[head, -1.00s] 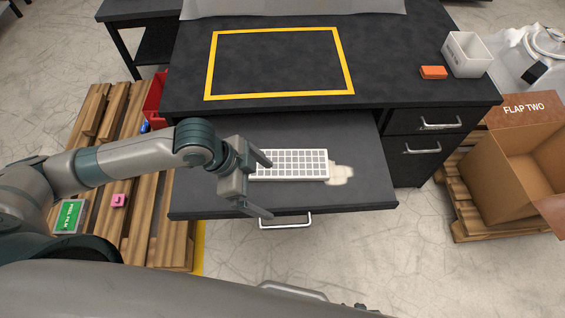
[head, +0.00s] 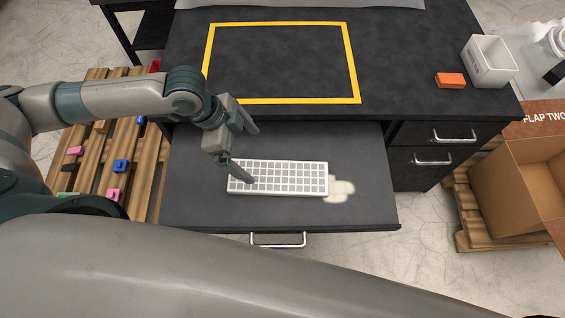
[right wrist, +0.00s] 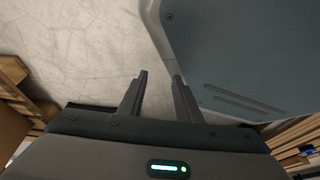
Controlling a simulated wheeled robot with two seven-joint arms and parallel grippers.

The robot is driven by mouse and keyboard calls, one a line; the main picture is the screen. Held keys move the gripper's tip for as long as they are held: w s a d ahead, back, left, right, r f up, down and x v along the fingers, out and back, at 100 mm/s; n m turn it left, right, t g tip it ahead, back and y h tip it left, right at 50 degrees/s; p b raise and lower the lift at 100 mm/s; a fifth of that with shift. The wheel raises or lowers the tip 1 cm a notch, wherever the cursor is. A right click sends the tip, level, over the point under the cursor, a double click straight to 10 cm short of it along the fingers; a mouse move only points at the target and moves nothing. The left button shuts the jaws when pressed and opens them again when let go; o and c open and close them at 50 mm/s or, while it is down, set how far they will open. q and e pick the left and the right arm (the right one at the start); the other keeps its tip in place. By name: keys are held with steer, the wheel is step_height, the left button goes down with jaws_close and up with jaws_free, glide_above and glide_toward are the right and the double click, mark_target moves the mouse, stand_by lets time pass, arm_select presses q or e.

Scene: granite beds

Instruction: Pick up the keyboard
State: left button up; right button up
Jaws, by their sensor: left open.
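The white keyboard (head: 290,180) lies flat on the dark pull-out shelf (head: 360,210) below the desk top. My left gripper (head: 252,154) is open and empty at the keyboard's left end. Its nearer finger overlaps the left keys in the head view, and its other finger is beyond the keyboard's far edge. I cannot tell whether the nearer finger touches the keys. My right gripper (right wrist: 160,76) shows in the right wrist view, with its fingers apart and nothing between them, over pale floor. The keyboard is not in that view.
A pale patch (head: 341,190) lies right of the keyboard. The desk top (head: 400,80) holds a yellow outline (head: 283,100), an orange block (head: 450,80) and a white bin (head: 488,62). An open cardboard box (head: 515,180) stands at right; a wooden pallet (head: 147,185) is at left.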

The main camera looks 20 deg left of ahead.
arm_select(q)
steer(key=w, duration=0.1)
steer(key=p, duration=0.2)
glide_above(270, 177)
step_height(270, 177, down, 10)
steer(key=shift+a+f, duration=0.15)
steer(key=shift+f, duration=0.45)
arm_select(e)
steer(key=s+d+g, duration=0.1)
steer(key=s+d, duration=0.1)
steer(key=s, duration=0.4)
steer(key=shift+d+f+g, duration=0.3)
steer(key=shift+d+f, duration=0.05)
steer(key=shift+f, duration=0.05)
arm_select(q)
steer(key=shift+d+f, duration=0.1)
steer(key=shift+d, duration=0.1)
arm_select(e)
steer(key=shift+w+r, duration=0.15)
steer(key=shift+w, duration=0.1)
